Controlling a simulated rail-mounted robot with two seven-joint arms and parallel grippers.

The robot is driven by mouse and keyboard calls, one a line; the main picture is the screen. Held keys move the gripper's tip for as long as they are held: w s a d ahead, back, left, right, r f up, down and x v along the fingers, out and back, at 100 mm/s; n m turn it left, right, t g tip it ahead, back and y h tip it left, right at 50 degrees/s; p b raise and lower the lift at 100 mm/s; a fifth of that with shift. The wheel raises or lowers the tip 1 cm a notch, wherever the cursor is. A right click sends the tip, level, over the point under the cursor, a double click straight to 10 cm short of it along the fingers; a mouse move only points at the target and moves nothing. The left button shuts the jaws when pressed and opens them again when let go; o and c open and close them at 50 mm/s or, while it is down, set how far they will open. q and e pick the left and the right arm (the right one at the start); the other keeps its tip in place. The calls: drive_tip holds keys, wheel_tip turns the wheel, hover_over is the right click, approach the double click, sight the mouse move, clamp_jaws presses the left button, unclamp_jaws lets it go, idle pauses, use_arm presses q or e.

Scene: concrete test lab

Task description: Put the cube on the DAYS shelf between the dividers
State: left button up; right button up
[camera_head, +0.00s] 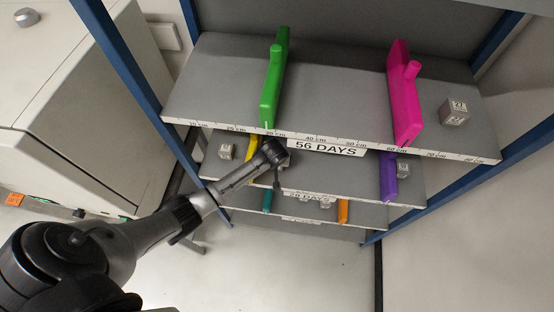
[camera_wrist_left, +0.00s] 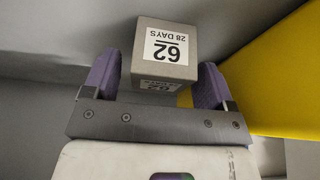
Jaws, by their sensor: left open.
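A grey cube (camera_wrist_left: 165,50) labelled 62 and 28 DAYS is between the purple fingers of my left gripper (camera_wrist_left: 157,62) in the left wrist view. The fingers are open, one on each side of it; I cannot tell whether either touches. In the head view my left gripper (camera_head: 276,158) is at the front of the second shelf, just right of the yellow divider (camera_head: 252,147), and hides the cube. The yellow divider (camera_wrist_left: 280,75) fills the right of the wrist view. A purple divider (camera_head: 388,177) stands at the right of this shelf, whose front label (camera_head: 308,194) is partly legible.
The top shelf (camera_head: 340,85), labelled 56 DAYS (camera_head: 326,148), overhangs with green (camera_head: 273,80) and magenta (camera_head: 404,95) dividers and a cube (camera_head: 454,112). Other cubes (camera_head: 226,151) (camera_head: 403,169) sit outside the second shelf's dividers. Teal (camera_head: 267,200) and orange (camera_head: 343,211) dividers stand below.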

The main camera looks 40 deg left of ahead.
use_arm(q)
drive_tip(key=v, duration=0.7)
drive_tip(key=s+d+r+m+h, duration=0.1)
drive_tip(key=s+d+r+m, duration=0.1)
drive_tip(key=s, duration=0.7)
drive_tip(key=s+d+r+m, duration=0.1)
drive_tip(key=s+d+m, duration=0.2)
drive_tip(key=s, duration=0.7)
drive_tip(key=s+d+r+m+h, duration=0.1)
drive_tip(key=s+d+r+m, duration=0.1)
drive_tip(key=s, duration=0.8)
drive_tip(key=d+m, duration=0.1)
drive_tip(key=d, duration=0.1)
drive_tip(key=shift+d+r+h+p, duration=0.3)
drive_tip(key=shift+d+r+p, duration=0.05)
drive_tip(key=shift+d+p, duration=0.05)
